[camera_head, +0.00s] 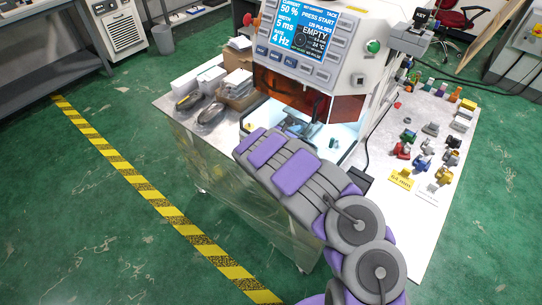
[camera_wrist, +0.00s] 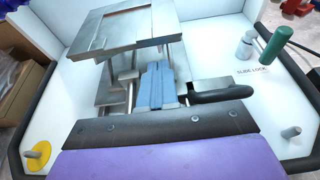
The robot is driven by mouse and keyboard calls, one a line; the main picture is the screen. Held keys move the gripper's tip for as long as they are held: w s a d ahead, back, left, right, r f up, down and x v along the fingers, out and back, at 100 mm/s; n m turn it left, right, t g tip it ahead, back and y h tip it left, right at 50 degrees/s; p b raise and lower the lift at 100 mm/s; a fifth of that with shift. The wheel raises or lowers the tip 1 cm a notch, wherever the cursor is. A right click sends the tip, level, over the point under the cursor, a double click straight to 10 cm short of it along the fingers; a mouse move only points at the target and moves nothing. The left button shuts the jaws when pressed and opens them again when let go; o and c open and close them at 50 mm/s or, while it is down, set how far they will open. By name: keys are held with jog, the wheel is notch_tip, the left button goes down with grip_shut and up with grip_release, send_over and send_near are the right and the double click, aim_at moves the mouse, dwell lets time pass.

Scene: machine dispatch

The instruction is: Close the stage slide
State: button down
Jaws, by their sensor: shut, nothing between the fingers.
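The stage slide shows in the wrist view as a flat grey metal plate (camera_wrist: 122,32) with a shallow recess, above two metal rods. A black handle (camera_wrist: 222,94) lies to the right, nearer to me; its join to the slide is partly hidden. My gripper (camera_wrist: 157,68) is shut and empty, its blue fingers side by side over the gap between the rods, just left of the handle. Their tips are near the plate's near edge; I cannot tell whether they touch. In the head view my arm reaches into the machine's (camera_head: 310,60) lit opening, where the slide is mostly hidden.
A green-handled knob (camera_wrist: 272,44) and a grey peg (camera_wrist: 245,44) stand by the "SLIDE LOCK" label (camera_wrist: 252,71). A yellow disc (camera_wrist: 37,156) is at lower left. White walls enclose the bay. Boxes (camera_head: 238,88) and several coloured parts flank the machine on the table.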

jog(key=shift+w+d+r, duration=0.15)
jog(key=shift+w+r, duration=0.05)
jog(key=shift+r, duration=0.15)
jog(key=shift+s+a, duration=0.2)
jog(key=shift+a, duration=0.1)
jog(key=p+v, duration=0.4)
jog(key=v, duration=1.2)
jog(key=shift+s+a+f, duration=0.25)
jog(key=shift+s, duration=0.2)
